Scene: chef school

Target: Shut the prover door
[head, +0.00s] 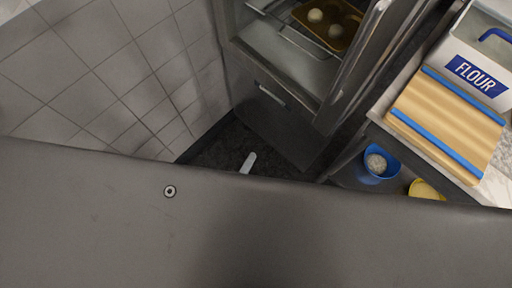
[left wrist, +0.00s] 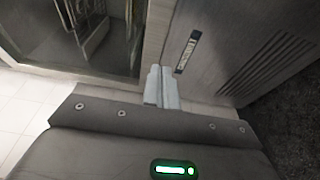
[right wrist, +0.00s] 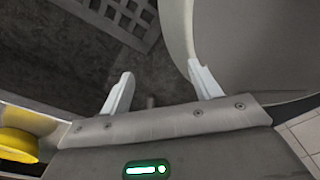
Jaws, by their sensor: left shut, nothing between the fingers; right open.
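The prover (head: 275,110) is a steel cabinet at the top middle of the head view. Its front is open, showing wire racks and a tray (head: 328,42) with dough balls. The prover door (head: 352,70) stands swung out on the right, seen nearly edge-on, with a long metal handle. My left gripper (head: 248,163) shows only as a pale fingertip low before the cabinet. In the left wrist view its fingers (left wrist: 161,88) are together and empty, before the cabinet's lower front. My right gripper (right wrist: 161,88) is open and empty over dark floor; the head view does not show it.
On the right, a counter holds a flour bin (head: 475,65) and a wooden board (head: 447,120) with blue bands. Below are a blue tub (head: 368,172) and a yellow tub (head: 425,190), also in the right wrist view (right wrist: 18,145). A tiled wall (head: 110,75) is left.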

